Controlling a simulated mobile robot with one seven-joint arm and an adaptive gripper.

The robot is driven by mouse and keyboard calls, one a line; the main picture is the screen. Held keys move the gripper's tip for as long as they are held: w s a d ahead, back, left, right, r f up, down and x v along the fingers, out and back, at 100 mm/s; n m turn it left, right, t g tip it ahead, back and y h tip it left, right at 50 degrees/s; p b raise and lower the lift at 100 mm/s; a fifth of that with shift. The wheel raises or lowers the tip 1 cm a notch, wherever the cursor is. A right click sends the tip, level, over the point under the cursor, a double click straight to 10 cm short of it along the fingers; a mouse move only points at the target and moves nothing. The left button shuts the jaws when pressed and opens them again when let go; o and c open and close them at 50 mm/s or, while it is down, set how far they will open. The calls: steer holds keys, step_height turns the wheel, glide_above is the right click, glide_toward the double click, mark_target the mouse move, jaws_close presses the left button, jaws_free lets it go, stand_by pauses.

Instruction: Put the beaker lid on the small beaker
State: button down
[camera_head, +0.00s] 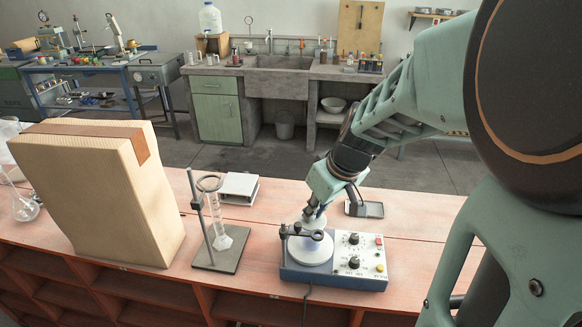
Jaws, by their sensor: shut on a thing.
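My gripper (312,222) points down over the white round top of a hotplate stirrer (353,245) on the bench. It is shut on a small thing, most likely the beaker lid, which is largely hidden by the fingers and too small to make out. Dark finger parts spread just above the plate's far side. I cannot clearly make out the small beaker; if it stands on the plate, the gripper hides it or its clear glass does not show.
Left of the stirrer stand a ring stand (229,252) with a glass cylinder (214,217) and a tall cardboard box (95,195). A white box (239,188) and a small grey scale (364,209) lie behind. A glass flask (25,208) is at far left. The bench (408,252) is clear right of the stirrer.

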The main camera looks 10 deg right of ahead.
steer(key=c, duration=1.9)
jaws_free()
steer(key=shift+o, duration=0.4)
steer(key=o, duration=0.3)
steer(key=shift+r+p, duration=2.3)
steer(key=shift+r, duration=1.2)
